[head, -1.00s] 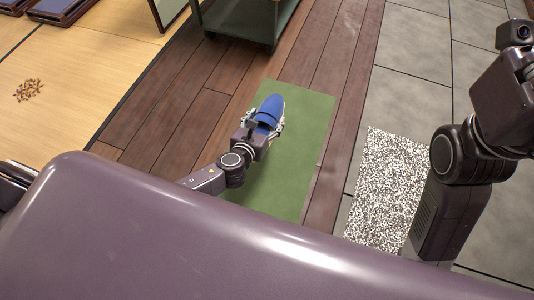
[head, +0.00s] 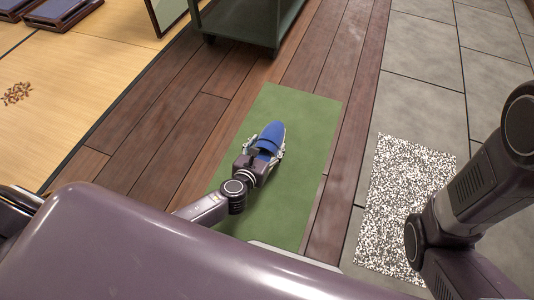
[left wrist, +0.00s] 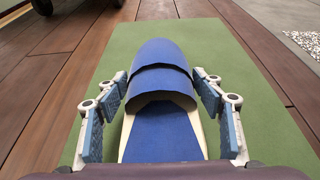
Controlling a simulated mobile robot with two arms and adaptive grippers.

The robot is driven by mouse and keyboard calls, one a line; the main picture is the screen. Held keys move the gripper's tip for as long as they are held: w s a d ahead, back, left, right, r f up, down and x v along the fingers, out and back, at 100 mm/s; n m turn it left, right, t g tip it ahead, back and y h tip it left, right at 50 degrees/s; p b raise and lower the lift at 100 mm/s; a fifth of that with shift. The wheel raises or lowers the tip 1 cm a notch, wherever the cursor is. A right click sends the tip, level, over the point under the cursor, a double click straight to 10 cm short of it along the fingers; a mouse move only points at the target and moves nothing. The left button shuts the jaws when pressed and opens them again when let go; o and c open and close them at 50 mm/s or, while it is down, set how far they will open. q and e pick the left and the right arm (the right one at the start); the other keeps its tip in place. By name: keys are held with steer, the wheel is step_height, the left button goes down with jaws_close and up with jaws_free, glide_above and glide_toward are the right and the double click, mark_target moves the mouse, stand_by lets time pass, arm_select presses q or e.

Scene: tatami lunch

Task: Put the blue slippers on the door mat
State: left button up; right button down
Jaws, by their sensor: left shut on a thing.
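A blue slipper (head: 271,137) with a pale sole edge shows in the head view over the green mat (head: 312,120). My left gripper (head: 265,152) is shut on the slipper, with fingers on both its sides. The left wrist view shows the slipper (left wrist: 163,68) toe away from me, between the fingers of my left gripper (left wrist: 162,115), over the green mat (left wrist: 243,100). I cannot tell whether its sole touches the mat. A speckled black-and-white mat (head: 398,180) lies on the grey tiles at right. My right arm partly covers it; my right gripper is out of view. No second slipper shows.
A dark green shelf or cart (head: 245,25) on wheels stands beyond the green mat. Tatami with dark cushions (head: 58,10) and a brown decoration (head: 17,93) is at left. Wooden floor (head: 175,120) around the green mat and grey tiles (head: 425,70) are mostly clear.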

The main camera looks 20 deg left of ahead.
mark_target(267, 152)
arm_select(q)
steer(key=shift+f+b, duration=1.3)
steer(key=shift+f, duration=0.5)
steer(key=shift+f, duration=0.25)
steer(key=o, duration=1.2)
steer(key=shift+r, duration=0.1)
steer(key=shift+o, duration=0.2)
